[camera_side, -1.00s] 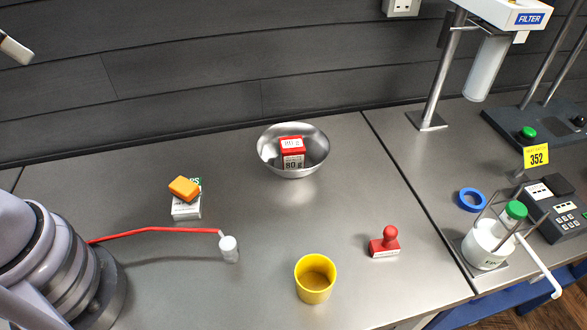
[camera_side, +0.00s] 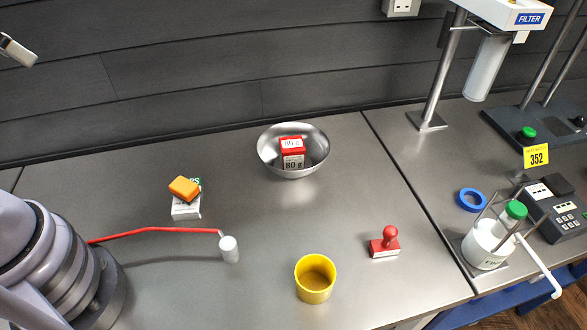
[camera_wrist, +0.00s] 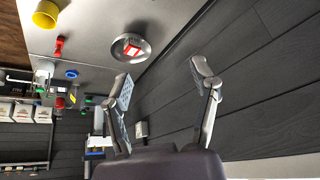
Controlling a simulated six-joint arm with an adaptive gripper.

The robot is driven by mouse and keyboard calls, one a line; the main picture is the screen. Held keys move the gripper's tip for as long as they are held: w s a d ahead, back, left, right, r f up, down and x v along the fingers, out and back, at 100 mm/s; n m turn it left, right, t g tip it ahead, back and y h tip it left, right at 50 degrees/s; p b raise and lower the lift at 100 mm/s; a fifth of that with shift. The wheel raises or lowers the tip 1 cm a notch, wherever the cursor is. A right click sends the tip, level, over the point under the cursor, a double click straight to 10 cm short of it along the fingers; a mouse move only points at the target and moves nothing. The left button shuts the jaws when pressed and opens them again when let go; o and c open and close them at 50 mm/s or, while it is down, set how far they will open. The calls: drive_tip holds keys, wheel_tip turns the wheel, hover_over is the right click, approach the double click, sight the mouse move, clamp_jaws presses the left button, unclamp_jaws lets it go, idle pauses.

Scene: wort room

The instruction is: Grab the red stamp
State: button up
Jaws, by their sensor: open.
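The red stamp (camera_side: 386,243) stands upright on the steel bench in the side view, with a round knob on top and a pale strip on its base. It also shows small in the wrist view (camera_wrist: 59,46), at the upper left. My gripper (camera_wrist: 160,80) is open and empty in the wrist view, its two fingers spread wide. It is up high and well away from the stamp. In the side view only a small light-coloured tip, probably part of my gripper, shows at the upper left edge.
A yellow cup (camera_side: 315,280) stands left of the stamp. A metal bowl (camera_side: 268,152) holds a red-and-white box (camera_side: 292,154). An orange block (camera_side: 184,188) lies on a white box (camera_side: 187,209). A white weight (camera_side: 229,250) ends a red cord (camera_side: 160,230). A blue ring (camera_side: 461,203) lies right.

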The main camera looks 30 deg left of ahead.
drive_tip(key=w+d+f+n+g+h, duration=0.3)
drive_tip(key=w+d+f+g+h, duration=0.15)
drive_tip(key=d, duration=0.45)
drive_tip(key=w+d+f+n+g+h, duration=0.25)
drive_tip(key=w+d+h, duration=0.25)
drive_tip(key=d, duration=0.4)
drive_tip(key=w+d+f+n+g+h, duration=0.2)
drive_tip(key=w+d+f+g+h, duration=0.25)
drive_tip(key=d, duration=0.35)
drive_tip(key=w+d+f+n+t+h, duration=0.4)
drive_tip(key=w+d+f+n, duration=0.25)
drive_tip(key=f, duration=0.35)
drive_tip(key=n+t, duration=0.7)
approach(392, 230)
drive_tip(key=a, duration=0.1)
drive_tip(key=s+a, duration=0.1)
drive_tip(key=a, duration=0.1)
drive_tip(key=shift+s+a+g+y, duration=0.15)
drive_tip(key=shift+s+g+y, duration=0.1)
drive_tip(key=shift+s+y, duration=0.05)
drive_tip(key=shift+w+d+f, duration=0.1)
drive_tip(key=shift+d+f, duration=0.05)
drive_tip(key=shift+d, duration=0.2)
drive_tip(key=x, duration=0.7)
drive_tip(key=shift+w, duration=0.1)
drive_tip(key=x, duration=0.5)
drive_tip(key=shift+w+d, duration=0.3)
drive_tip(key=shift+w, duration=0.15)
